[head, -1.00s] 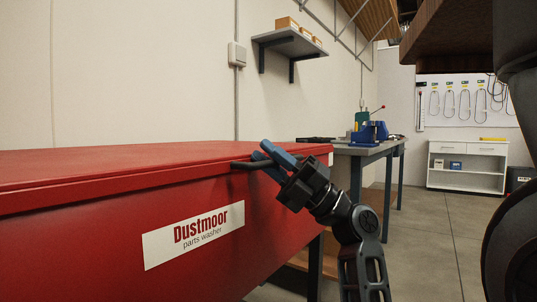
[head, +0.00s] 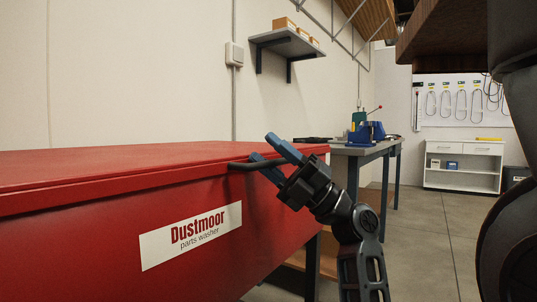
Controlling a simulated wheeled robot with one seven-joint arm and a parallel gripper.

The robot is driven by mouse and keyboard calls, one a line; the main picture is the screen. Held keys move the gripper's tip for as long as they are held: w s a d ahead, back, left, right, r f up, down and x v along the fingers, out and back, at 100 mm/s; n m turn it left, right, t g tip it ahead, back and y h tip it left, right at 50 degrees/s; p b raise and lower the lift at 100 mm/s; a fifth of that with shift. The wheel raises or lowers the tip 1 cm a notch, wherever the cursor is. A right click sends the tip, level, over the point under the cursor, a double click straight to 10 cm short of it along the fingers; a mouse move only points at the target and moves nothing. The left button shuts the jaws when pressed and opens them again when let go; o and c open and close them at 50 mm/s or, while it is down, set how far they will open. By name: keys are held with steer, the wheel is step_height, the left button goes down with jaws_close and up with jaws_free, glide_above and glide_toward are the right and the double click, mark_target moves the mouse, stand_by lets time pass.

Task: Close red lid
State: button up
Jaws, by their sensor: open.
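The red lid (head: 130,164) lies flat on top of the red Dustmoor parts washer (head: 90,240) at the left, and looks down on its body. A dark handle (head: 240,165) sticks out at the front edge of the lid. My gripper (head: 267,149) has blue fingers and is at the handle's right end. Its fingers are apart, one above the handle's level and one lower beside it. Whether they touch the handle cannot be told.
A workbench (head: 352,151) with a blue vise-like tool (head: 366,133) stands behind the washer. A wall shelf (head: 285,42) holds small boxes. A white cabinet (head: 463,165) stands at the far right. The floor (head: 430,240) at the right is clear.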

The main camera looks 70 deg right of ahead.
steer(key=v, duration=0.7)
steer(key=shift+s+f, duration=0.3)
steer(key=shift+w, duration=0.1)
steer(key=shift+m, duration=0.3)
